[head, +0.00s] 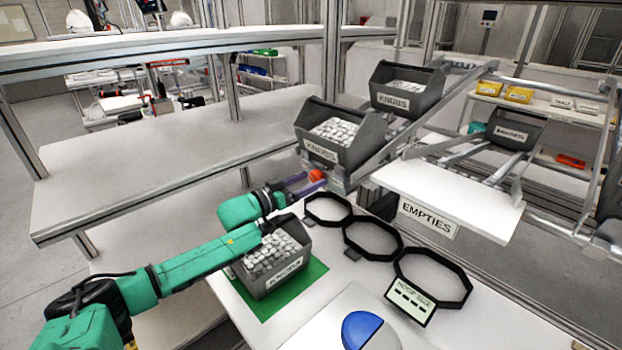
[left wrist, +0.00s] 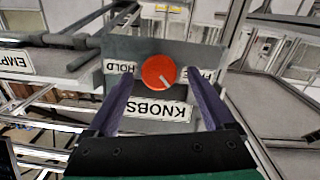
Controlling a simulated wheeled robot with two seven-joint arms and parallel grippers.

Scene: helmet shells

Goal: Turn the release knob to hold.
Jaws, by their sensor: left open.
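The red release knob (head: 316,175) is on the front of the rack's lane, below a grey bin labelled KNOBS. In the left wrist view the round knob (left wrist: 158,72) sits on a grey plate (left wrist: 190,52), and its white pointer mark slants to the lower right. A HOLD label (left wrist: 118,67) is left of it; another label (left wrist: 208,75) at right is partly hidden by a finger. My left gripper (head: 311,181) is open, its purple fingers either side of the knob with gaps visible in the wrist view. I cannot tell whether they touch it. My right gripper is out of view.
The upper KNOBS bins (head: 340,133) stand on the sloping rack. Another full bin (head: 275,262) sits on a green mat (head: 312,273) under my left arm. The EMPTIES shelf (head: 455,195) is to the right. Black hoops (head: 432,278) and a blue-and-white object (head: 362,330) occupy the white table.

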